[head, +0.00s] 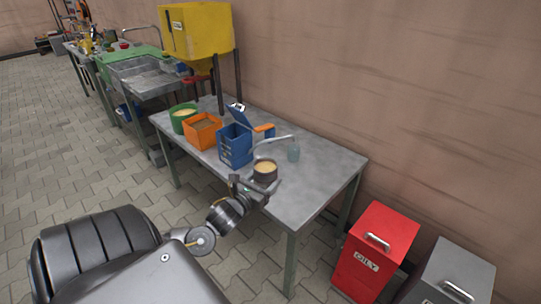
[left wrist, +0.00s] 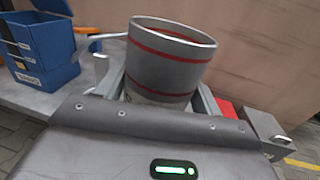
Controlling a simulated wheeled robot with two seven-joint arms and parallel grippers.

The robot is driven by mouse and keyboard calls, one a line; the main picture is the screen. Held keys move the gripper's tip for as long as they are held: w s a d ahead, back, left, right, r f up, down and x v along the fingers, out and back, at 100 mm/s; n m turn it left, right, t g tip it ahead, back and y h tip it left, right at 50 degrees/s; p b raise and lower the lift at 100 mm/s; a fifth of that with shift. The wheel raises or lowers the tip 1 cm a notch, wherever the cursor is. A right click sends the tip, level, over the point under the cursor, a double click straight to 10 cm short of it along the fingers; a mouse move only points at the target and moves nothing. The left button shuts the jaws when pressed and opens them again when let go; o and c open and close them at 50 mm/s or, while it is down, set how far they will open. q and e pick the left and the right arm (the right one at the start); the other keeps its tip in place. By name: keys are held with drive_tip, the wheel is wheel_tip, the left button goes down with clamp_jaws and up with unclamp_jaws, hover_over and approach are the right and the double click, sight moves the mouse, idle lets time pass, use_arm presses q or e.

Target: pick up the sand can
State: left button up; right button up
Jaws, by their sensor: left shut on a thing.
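The sand can (head: 265,174) is a grey metal can with pale sand in its open top, at the front of the table in the head view. In the left wrist view the can (left wrist: 168,62) shows two red bands and stands nearly upright, slightly tilted in the picture. My left gripper (head: 262,184) is shut on it, with a finger on each side (left wrist: 160,92). The can's lower part is hidden by the gripper. I cannot tell whether its base touches the table. My right gripper is not in view.
A yellow hopper (head: 200,30) stands behind. A red bin (head: 374,250) and grey bin (head: 452,275) stand right.

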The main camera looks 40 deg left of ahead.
use_arm(q)
drive_tip(key=shift+s+a+r, duration=0.1)
drive_tip(key=shift+s+r, duration=0.2)
drive_tip(key=shift+s, duration=0.3)
drive_tip(key=shift+s+a+r, duration=0.1)
drive_tip(key=shift+s+r, duration=0.15)
drive_tip(key=shift+s, duration=0.35)
